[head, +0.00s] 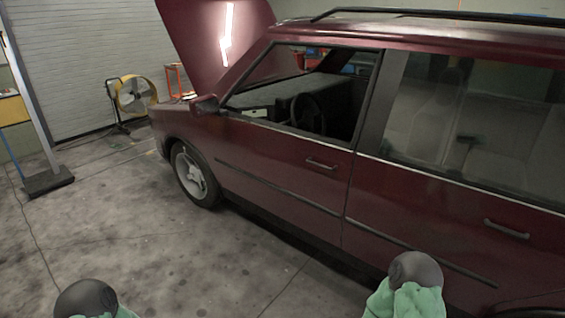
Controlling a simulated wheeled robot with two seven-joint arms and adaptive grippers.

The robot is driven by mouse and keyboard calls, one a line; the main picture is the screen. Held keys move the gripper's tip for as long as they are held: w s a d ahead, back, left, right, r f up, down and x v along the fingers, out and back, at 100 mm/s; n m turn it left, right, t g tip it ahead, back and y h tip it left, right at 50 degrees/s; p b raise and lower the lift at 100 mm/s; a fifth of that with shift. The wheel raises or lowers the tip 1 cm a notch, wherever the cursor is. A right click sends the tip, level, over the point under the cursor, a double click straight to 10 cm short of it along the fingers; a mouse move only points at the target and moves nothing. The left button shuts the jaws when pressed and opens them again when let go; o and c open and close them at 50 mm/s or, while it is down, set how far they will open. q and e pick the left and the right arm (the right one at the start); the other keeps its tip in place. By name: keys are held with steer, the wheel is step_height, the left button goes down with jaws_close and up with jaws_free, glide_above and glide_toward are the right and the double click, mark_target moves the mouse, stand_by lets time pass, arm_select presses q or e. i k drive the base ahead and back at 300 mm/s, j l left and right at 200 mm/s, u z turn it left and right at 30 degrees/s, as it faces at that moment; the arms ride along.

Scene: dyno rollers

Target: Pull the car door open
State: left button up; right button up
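A dark red car (262,171) fills the right and middle of the head view. Its front door (285,145) looks shut, flush with the body, and has a dark handle (321,163) near its rear edge. The front window opening shows the steering wheel inside. The rear door (430,215) also looks shut, with its own handle (506,229). Neither gripper is in view.
The car's hood (205,45) stands raised. A side mirror (205,104) sticks out ahead of the front door. A yellow fan (136,94) stands by the shutter at the back left. A post on a dark base (48,181) stands at left. The floor (150,235) beside the car is clear.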

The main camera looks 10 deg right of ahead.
mark_target(301, 178)
steer(key=i+j+z, duration=0.1)
steer(key=i+j, duration=0.2)
steer(key=i, duration=0.25)
steer(key=i+j+z, duration=0.15)
steer(key=i+j, duration=0.2)
steer(key=i, duration=0.2)
